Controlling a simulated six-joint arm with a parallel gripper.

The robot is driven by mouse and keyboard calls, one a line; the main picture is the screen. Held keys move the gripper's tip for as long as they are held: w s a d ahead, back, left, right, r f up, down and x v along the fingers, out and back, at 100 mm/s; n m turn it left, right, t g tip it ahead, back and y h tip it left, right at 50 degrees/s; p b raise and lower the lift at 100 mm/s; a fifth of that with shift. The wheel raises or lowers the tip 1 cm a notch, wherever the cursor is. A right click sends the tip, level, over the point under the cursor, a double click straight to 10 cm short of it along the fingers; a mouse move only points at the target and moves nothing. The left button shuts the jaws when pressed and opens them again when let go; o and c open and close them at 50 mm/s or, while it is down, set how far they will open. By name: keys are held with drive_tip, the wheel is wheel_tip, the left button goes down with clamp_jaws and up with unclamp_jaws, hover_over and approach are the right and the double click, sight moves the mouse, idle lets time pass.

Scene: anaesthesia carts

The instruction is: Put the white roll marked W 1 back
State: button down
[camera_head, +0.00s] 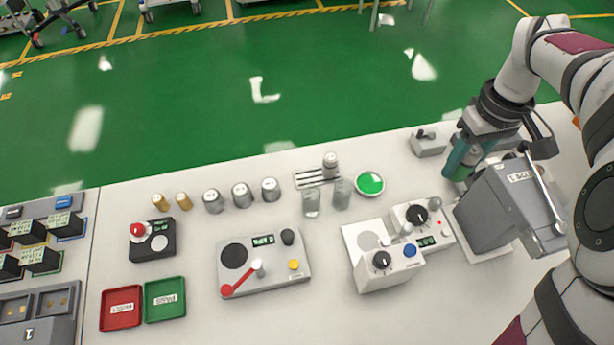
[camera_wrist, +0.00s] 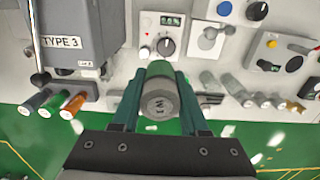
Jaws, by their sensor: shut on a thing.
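The mark on that end looks like W 1, seen turned over. In the head view my gripper (camera_head: 463,160) has teal fingers and is at the far right, beside the grey TYPE 3 machine (camera_head: 505,205). The roll is mostly hidden there by the fingers.
Several silver cylinders (camera_head: 241,195) and two brass ones (camera_head: 184,201) stand along the back of the table. A slotted plate (camera_head: 308,180), a green disc (camera_head: 369,183) and a small grey box (camera_head: 428,143) are nearby. Control boxes (camera_head: 264,262) fill the middle. The front centre is clear.

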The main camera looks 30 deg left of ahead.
wheel_tip(320, 180, up, 3)
drive_tip(key=s+d+m, duration=0.2)
drive_tip(key=m, duration=0.1)
drive_tip(key=n, duration=1.9)
hover_over(306, 178)
wheel_tip(306, 178, down, 16)
wheel_tip(306, 178, down, 9)
drive_tip(key=shift+r, duration=0.2)
drive_tip(key=shift+f, duration=0.1)
drive_tip(key=shift+c, duration=2.1)
unclamp_jaws()
